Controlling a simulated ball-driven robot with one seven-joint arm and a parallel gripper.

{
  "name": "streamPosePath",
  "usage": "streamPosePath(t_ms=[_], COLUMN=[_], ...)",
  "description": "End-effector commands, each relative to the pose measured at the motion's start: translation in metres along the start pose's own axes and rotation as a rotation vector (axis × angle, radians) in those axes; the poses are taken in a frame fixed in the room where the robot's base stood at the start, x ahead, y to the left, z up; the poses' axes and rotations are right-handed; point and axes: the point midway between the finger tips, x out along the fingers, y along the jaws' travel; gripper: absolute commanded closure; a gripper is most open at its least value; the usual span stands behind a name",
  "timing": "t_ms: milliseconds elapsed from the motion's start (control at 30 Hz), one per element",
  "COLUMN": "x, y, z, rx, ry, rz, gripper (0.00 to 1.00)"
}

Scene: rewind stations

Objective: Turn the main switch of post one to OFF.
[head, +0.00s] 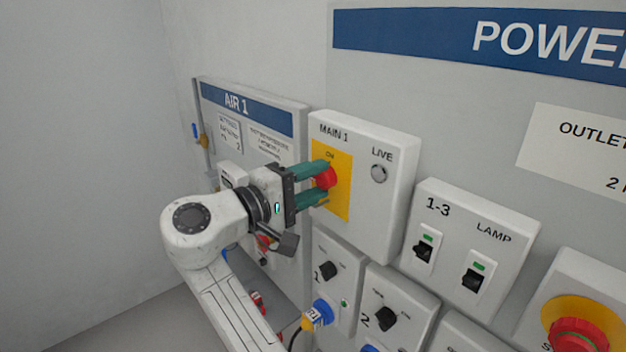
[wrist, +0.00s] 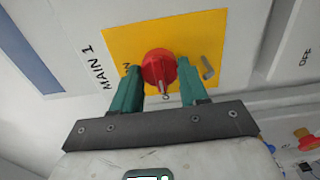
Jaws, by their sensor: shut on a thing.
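The main switch is a red rotary knob (head: 328,177) on a yellow plate (head: 343,200) on the grey MAIN 1 box (head: 385,215). My gripper (head: 322,181) comes from the left, its green fingers shut on the knob, one above and one below. In the wrist view the red knob (wrist: 158,66) sits between the two fingers of my gripper (wrist: 160,78). A pale mark on the knob's edge faces my gripper there. ON is printed above the knob in the head view; an OFF label on the plate is not readable.
The round LIVE lamp (head: 379,173) on the box looks grey. The AIR 1 panel (head: 290,150) stands behind my arm on the left. A 1-3 LAMP switch box (head: 470,240) is at right; small switch boxes (head: 340,265) lie below. A red emergency button (head: 578,335) is lower right.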

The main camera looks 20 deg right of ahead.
Motion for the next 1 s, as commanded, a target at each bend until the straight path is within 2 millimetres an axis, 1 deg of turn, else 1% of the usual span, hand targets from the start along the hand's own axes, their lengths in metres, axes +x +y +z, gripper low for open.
streamPosePath(t_ms=[200, 233, 500, 1000], x=[-0.0011, -0.0011, -0.0004, 0.0013], y=[0.0013, 0.0013, 0.0002, -0.0040], z=[-0.0022, -0.0022, -0.0010, 0.0005], rx=[0.000, 0.000, 0.000, -0.006], ry=[0.009, 0.009, 0.004, -0.003], rz=[0.003, 0.003, 0.001, -0.005], gripper=[0.87, 0.56, 0.31, 0.31])
